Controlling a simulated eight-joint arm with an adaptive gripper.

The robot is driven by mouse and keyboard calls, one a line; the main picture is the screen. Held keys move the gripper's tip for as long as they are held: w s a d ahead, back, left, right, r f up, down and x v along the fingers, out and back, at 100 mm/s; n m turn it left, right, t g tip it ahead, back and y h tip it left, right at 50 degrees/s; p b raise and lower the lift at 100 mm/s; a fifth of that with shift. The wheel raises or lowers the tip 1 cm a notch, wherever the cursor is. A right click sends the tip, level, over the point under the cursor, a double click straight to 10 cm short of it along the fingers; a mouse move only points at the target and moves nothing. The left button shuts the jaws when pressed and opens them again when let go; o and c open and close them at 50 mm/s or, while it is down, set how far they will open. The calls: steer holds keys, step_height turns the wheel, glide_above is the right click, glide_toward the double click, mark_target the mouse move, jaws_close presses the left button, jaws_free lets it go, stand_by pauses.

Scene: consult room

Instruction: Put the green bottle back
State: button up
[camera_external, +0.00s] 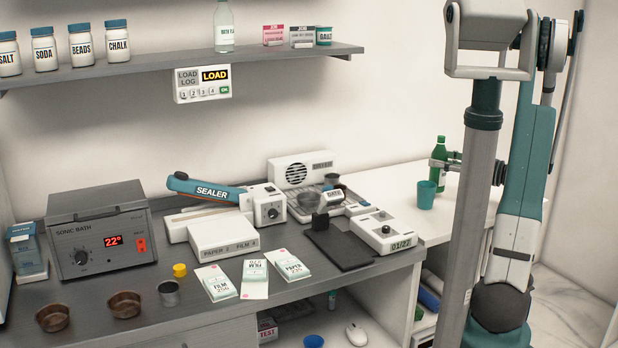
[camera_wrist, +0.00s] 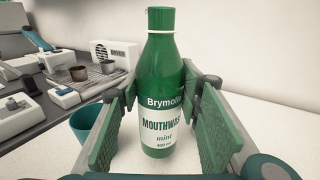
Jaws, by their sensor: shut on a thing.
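The green bottle (camera_external: 438,160) is upright over the white counter at the right, behind a teal cup. In the wrist view the green bottle (camera_wrist: 160,105) has a green cap and a white label reading "MOUTHWASH mint". My gripper (camera_external: 447,160) is shut on the bottle, with a green-padded finger on each side of it in the wrist view (camera_wrist: 160,100). I cannot tell whether the bottle's base touches the counter.
The teal cup (camera_external: 426,195) stands close in front of the bottle. A wall shelf (camera_external: 180,68) holds several jars and a clear bottle (camera_external: 224,27). The grey bench (camera_external: 100,290) is crowded with devices and packets. White counter (camera_external: 385,180) around the bottle is mostly clear.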

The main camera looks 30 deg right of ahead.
steer(key=w+a+r+n+g+y+p, duration=0.2)
steer(key=w+a, duration=0.4)
steer(key=w, duration=0.3)
steer(key=w+a+r+n+g+y+p, duration=0.2)
steer(key=w+a+r+y+p, duration=0.1)
steer(key=w+a, duration=0.4)
steer(key=shift+w+r+n+g+p, duration=0.35)
steer(key=shift+w+r+p, duration=0.2)
steer(key=shift+w+r, duration=0.95)
steer(key=shift+w+f, duration=0.1)
steer(key=shift+f, duration=0.05)
step_height(320, 180, down, 6)
steer(key=b, duration=0.1)
steer(key=shift+f, duration=0.1)
steer(key=shift+f+b, duration=0.75)
steer(key=shift+f, duration=1.1)
steer(key=shift+f, duration=0.15)
